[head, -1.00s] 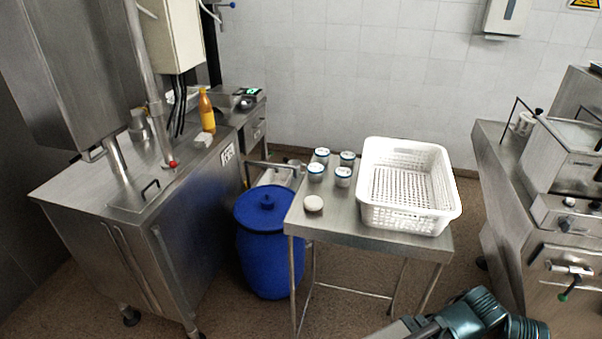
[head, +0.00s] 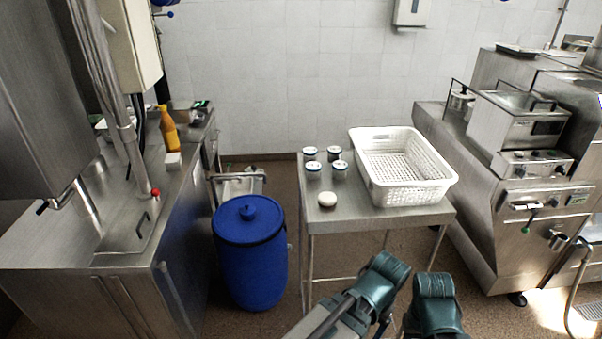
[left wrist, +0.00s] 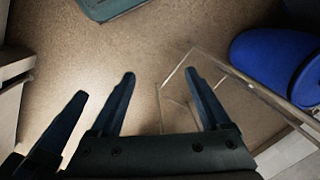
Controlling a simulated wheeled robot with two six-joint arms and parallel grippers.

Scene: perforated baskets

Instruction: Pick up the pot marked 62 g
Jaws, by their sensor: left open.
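My left gripper (left wrist: 160,74) is open and empty in the left wrist view, over the floor beside the table frame. A dark finger at that view's left edge may be my right gripper's; its opening cannot be seen.
A white perforated basket (head: 412,192) fills the table's right side. A round white object (head: 327,199) lies near its front left corner. A blue barrel (head: 249,255) stands left of the table. Steel units flank both sides.

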